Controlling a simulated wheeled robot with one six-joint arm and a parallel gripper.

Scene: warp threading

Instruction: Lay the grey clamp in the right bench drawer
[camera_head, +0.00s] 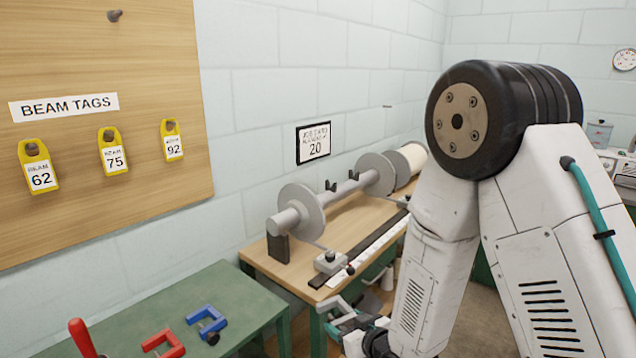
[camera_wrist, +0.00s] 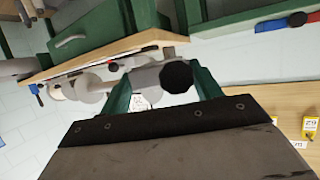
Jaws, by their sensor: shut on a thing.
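My gripper (camera_wrist: 162,88) has green fingers shut on the grey clamp (camera_wrist: 146,77), whose black knob (camera_wrist: 177,75) faces the wrist camera. In the head view the clamp's pale frame (camera_head: 336,309) shows low in front of the wooden bench, with my arm hiding most of the gripper. The wrist view is upside down. It shows a green drawer front with a pale handle (camera_wrist: 76,39) under the bench top. I cannot tell from it whether this is the right drawer or how far it is open. My arm covers much of the bench front in the head view.
A wooden bench (camera_head: 262,264) carries a grey beam with flanges (camera_head: 303,210). A green table (camera_head: 225,283) at the left holds a red clamp (camera_head: 163,343) and a blue clamp (camera_head: 206,320). A tag board (camera_head: 100,170) hangs on the wall.

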